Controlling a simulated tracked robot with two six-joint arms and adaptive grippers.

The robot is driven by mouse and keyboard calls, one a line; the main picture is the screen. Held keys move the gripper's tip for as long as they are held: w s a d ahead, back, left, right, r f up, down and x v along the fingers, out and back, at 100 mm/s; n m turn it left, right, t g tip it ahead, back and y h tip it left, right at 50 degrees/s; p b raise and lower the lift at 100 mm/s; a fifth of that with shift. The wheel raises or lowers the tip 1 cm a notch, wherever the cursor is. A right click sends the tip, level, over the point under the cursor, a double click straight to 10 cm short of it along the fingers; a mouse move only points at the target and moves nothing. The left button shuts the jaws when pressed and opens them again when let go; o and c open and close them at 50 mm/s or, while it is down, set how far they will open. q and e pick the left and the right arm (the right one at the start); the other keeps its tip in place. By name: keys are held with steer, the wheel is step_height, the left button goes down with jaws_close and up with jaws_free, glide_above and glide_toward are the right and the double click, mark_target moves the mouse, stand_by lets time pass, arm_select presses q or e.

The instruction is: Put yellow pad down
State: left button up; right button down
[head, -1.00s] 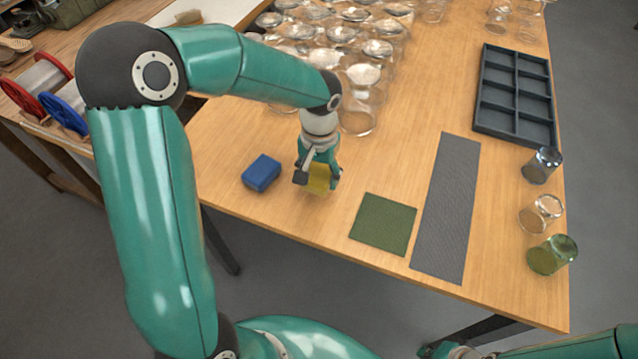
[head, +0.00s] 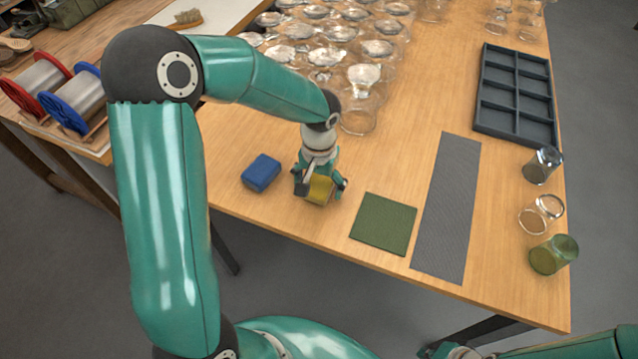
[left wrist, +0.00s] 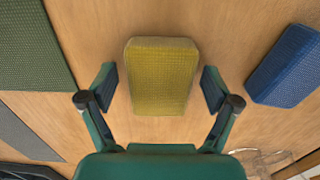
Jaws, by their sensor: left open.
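The yellow pad (head: 319,190) is on the wooden table, between the blue pad and the green mat. It shows whole in the left wrist view (left wrist: 161,76), a block with a textured face. My left gripper (head: 321,191) is over the pad with its fingers open. In the left wrist view, one finger of my left gripper (left wrist: 160,88) is on each side of the pad, with a visible gap on both sides. In the head view, the fingers hide part of the pad.
A blue pad (head: 261,172) lies left of my left gripper. A green mat (head: 383,223) and a long grey mat (head: 447,208) lie to the right. Several clear glasses (head: 358,117) stand behind. A dark divided tray (head: 514,94) and glasses (head: 553,254) are at the right.

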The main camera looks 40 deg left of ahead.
mark_target(319, 183)
arm_select(q)
steer(key=shift+r, duration=0.1)
steer(key=shift+r, duration=0.2)
step_height(319, 183, up, 12)
steer(key=shift+w+f+p, duration=0.15)
steer(key=shift+f+p, duration=0.05)
steer(key=shift+p, duration=0.2)
stand_by(0.4)
